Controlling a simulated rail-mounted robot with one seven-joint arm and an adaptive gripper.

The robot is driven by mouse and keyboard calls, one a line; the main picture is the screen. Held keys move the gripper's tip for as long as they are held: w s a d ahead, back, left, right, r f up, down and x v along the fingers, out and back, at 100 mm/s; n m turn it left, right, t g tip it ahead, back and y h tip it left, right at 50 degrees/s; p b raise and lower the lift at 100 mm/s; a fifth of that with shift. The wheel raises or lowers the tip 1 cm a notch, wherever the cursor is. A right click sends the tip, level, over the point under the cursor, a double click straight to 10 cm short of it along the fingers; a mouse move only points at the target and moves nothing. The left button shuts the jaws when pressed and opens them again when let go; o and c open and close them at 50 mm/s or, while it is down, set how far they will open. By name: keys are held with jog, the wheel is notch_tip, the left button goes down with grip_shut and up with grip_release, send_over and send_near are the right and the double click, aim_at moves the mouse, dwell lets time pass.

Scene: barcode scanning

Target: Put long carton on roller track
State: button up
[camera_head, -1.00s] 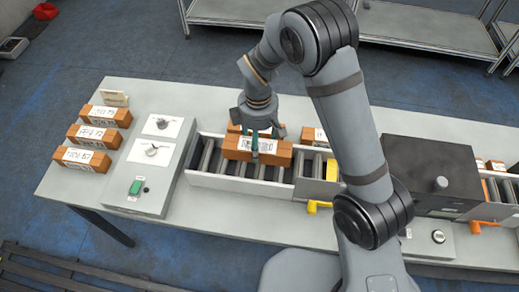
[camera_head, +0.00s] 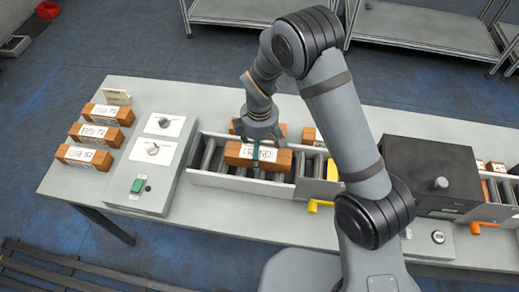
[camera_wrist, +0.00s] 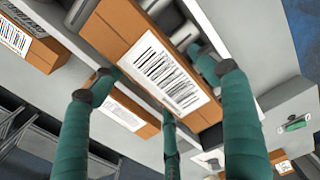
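The long carton (camera_head: 281,160), orange-brown with a white barcode label, is at the left section of the roller track (camera_head: 220,182), lengthwise along it. I cannot tell whether its underside rests on the rollers. My gripper (camera_head: 255,152) is above it, green fingers down on both long sides. In the wrist view, the carton (camera_wrist: 140,38) lies between the fingers of my gripper (camera_wrist: 160,82), fingertips close against its edges. The track's rollers (camera_wrist: 172,18) show beside the carton.
Several smaller cartons (camera_head: 98,134) stand at the left of the table (camera_head: 75,186). A control box (camera_head: 150,190) with a green button is left of the track. Another carton (camera_head: 308,135) stands behind the track. A dark scanner housing (camera_head: 425,165) is to the right.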

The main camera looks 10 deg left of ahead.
jog(key=shift+o, duration=0.3)
jog(key=shift+a+r, duration=0.1)
jog(key=shift+r, duration=0.55)
notch_tip(320, 180, up, 11)
jog(key=shift+b, duration=0.3)
jog(key=shift+o, duration=0.4)
